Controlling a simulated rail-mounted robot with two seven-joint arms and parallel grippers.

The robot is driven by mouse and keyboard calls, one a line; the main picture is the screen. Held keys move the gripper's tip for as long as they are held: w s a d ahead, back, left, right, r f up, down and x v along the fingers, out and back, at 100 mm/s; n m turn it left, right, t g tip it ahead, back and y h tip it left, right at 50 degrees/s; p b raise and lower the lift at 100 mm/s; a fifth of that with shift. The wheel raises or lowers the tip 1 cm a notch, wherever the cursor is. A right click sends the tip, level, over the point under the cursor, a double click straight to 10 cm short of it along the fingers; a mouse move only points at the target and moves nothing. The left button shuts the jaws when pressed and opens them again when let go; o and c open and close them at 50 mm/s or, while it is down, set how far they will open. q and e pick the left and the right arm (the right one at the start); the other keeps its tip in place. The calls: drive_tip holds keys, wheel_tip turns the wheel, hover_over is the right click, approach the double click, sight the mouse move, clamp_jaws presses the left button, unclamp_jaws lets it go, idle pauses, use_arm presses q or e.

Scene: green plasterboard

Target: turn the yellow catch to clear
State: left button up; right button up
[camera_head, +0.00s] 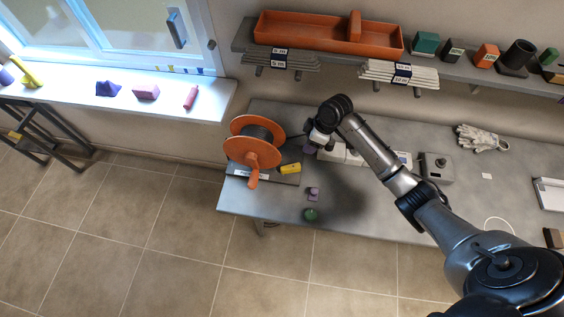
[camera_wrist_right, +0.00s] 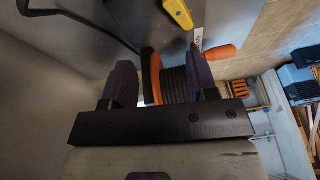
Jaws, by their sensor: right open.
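The yellow catch (camera_head: 290,168) lies at the right side of the cable reel's base on the grey bench, and it also shows at the top of the right wrist view (camera_wrist_right: 178,12). The cable reel (camera_head: 256,158) has orange flanges, dark cable and an orange crank handle. In the right wrist view the reel (camera_wrist_right: 172,84) appears between the fingers of my right gripper (camera_wrist_right: 160,65). In the head view my right gripper (camera_head: 312,146) is just right of and above the catch, apart from it. It is open and empty. My left gripper is out of view.
A purple block (camera_head: 313,194) and a green round piece (camera_head: 310,214) sit near the bench's front edge. A grey box with a knob (camera_head: 435,167) and gloves (camera_head: 482,138) lie to the right. A shelf with an orange tray (camera_head: 328,36) hangs above.

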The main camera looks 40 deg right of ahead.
sight(294, 166)
drive_tip(key=a+f+n, duration=0.1)
drive_tip(key=f, duration=0.3)
drive_tip(key=a+f+n+y, duration=0.1)
drive_tip(key=a+f+n, duration=0.1)
drive_tip(key=f, duration=0.2)
drive_tip(key=w+a+f+n, duration=0.1)
drive_tip(key=a+f+n, duration=0.1)
drive_tip(key=f, duration=0.2)
drive_tip(key=shift+a, duration=0.2)
drive_tip(key=shift+a+f+b, duration=0.15)
drive_tip(key=shift+f+b, duration=0.15)
drive_tip(key=shift+f, duration=0.1)
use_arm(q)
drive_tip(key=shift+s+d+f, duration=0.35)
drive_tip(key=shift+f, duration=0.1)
use_arm(e)
drive_tip(key=shift+f, duration=0.1)
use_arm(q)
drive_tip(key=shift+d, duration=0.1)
use_arm(e)
drive_tip(key=shift+c, duration=0.3)
